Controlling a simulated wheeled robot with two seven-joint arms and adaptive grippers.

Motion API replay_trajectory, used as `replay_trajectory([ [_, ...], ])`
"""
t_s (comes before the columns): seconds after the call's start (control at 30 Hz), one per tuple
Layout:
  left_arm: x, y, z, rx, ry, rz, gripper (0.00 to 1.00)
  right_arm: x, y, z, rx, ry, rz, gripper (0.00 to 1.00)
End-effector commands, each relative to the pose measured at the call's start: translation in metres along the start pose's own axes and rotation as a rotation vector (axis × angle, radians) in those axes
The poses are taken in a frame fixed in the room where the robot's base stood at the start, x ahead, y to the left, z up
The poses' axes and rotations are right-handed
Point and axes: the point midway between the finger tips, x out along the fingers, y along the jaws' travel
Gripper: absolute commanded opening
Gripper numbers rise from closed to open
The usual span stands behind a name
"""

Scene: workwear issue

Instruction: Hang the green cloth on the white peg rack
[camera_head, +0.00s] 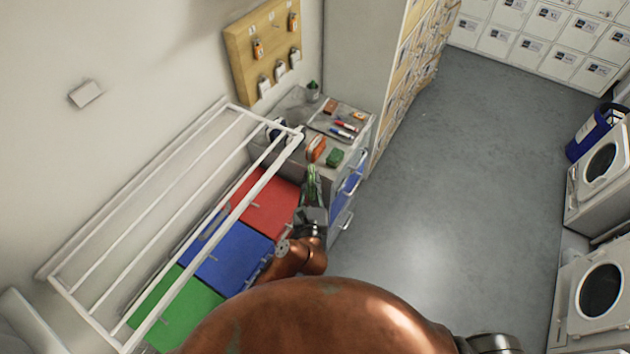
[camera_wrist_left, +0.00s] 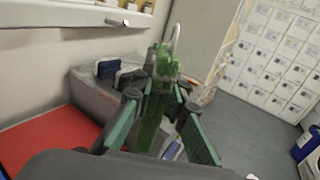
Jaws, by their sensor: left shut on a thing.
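My left gripper (camera_head: 311,190) is shut on the green cloth (camera_head: 311,172), which shows as a small bunched piece at the fingertips. In the left wrist view the cloth (camera_wrist_left: 163,62) stands up beyond the fingers with a pale loop at its top, and green also shows between the fingers of the gripper (camera_wrist_left: 160,105). The white peg rack (camera_head: 222,217) is a frame of bars on the wall at left, with small pegs along its front bar. The gripper is to the right of the rack's far end, apart from it. My right gripper is not in view.
Red (camera_head: 268,203), blue (camera_head: 235,256) and green (camera_head: 172,312) panels lie below the rack. A grey cabinet (camera_head: 362,128) beyond the gripper carries an orange item (camera_head: 316,148), a green block (camera_head: 335,158) and pens. A wooden board (camera_head: 243,50) hangs above.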

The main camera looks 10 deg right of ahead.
Motion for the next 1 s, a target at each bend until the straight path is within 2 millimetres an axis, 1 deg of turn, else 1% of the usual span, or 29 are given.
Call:
replay_trajectory([
  [0.2,0.007,0.011,-0.001,0.0,-0.001,0.001,0.0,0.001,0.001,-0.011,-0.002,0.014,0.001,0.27],
  [0.3,0.009,0.017,-0.001,0.001,-0.002,0.001,0.0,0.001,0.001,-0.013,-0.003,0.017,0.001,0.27],
  [1.0,0.029,0.051,-0.004,0.001,-0.001,0.0,0.0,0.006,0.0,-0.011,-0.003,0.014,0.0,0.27],
])
